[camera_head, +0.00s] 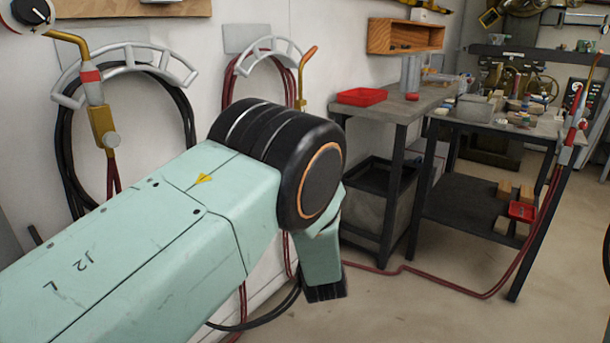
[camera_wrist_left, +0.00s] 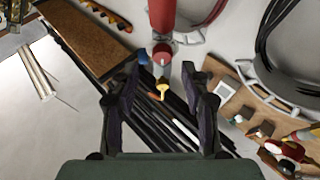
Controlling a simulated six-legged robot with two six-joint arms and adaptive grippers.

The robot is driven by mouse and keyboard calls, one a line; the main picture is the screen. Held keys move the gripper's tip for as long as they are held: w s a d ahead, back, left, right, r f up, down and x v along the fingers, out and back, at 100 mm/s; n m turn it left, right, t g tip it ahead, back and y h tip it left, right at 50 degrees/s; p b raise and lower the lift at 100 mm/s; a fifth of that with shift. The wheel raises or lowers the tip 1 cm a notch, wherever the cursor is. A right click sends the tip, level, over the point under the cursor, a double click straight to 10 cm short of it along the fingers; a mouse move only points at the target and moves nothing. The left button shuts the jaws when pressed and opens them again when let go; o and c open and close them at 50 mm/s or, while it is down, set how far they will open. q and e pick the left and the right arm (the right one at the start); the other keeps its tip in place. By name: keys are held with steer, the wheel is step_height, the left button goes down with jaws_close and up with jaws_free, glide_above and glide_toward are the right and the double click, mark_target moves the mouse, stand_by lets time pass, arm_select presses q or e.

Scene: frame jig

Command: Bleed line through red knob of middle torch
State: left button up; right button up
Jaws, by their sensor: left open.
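In the head view, the middle torch (camera_head: 302,72) hangs upright on the wall, with a copper-coloured tip and dark red hose beside a silver hose rack. Its lower part is hidden behind my left arm, and I cannot make out its red knob. A red cylinder (camera_wrist_left: 161,14) with a grey end lies beyond the fingertips. I cannot tell whether it belongs to a torch. My right gripper is not in view.
A left torch (camera_head: 101,122) hangs beside a rack with black hose. A right torch (camera_head: 574,118) stands upright by the benches. The near bench (camera_head: 408,106) carries a red tray (camera_head: 361,96). Red hose crosses the floor. The wrist view shows a wooden board (camera_wrist_left: 237,97).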

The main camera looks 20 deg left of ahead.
arm_select(q)
steer(key=b+x, duration=0.1)
steer(key=x, duration=0.3)
steer(key=shift+w+a, duration=0.15)
steer(key=shift+a, duration=0.1)
steer(key=shift+f, duration=0.1)
steer(key=shift+c, duration=0.2)
jaws_close()
